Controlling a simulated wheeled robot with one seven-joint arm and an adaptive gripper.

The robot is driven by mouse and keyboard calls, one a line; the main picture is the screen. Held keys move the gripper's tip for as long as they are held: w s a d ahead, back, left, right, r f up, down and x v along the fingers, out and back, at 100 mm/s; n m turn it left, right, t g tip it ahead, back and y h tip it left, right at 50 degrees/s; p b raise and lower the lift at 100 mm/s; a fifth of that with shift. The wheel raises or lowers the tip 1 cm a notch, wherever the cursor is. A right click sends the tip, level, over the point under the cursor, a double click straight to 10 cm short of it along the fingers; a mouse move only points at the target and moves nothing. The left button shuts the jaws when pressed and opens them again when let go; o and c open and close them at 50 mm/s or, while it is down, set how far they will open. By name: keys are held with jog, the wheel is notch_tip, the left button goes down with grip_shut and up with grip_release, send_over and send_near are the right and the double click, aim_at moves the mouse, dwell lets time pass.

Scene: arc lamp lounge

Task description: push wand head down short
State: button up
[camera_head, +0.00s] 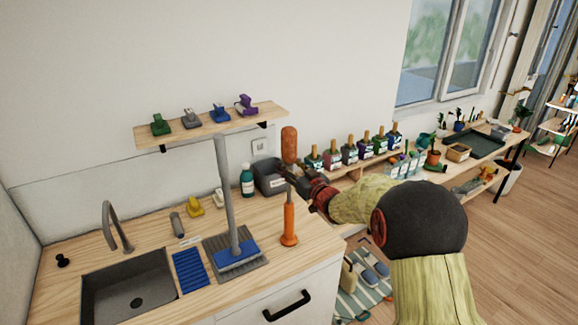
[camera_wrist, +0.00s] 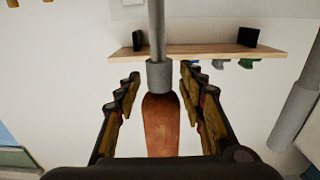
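A wand-like tool stands upright on the counter, with a red-brown handle (camera_head: 289,145) on top and an orange lower part (camera_head: 289,222) on a round foot. The wrist view shows the handle (camera_wrist: 161,126) with a grey collar and a thin grey rod. My gripper (camera_head: 293,170) is at the tool's middle in the head view. In the wrist view its fingers (camera_wrist: 160,92) are apart on either side of the handle, with a visible gap at the left.
A sink (camera_head: 128,287), a blue ribbed pad (camera_head: 189,270) and a teal bottle (camera_head: 247,182) are on the counter. A dark box (camera_head: 269,178) stands behind my gripper. A wall shelf (camera_head: 213,125) with several coloured clips hangs above. Several jars line a rack at right.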

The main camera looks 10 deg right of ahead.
jog(key=shift+c, duration=1.1)
jog(key=c, duration=0.8)
grip_shut()
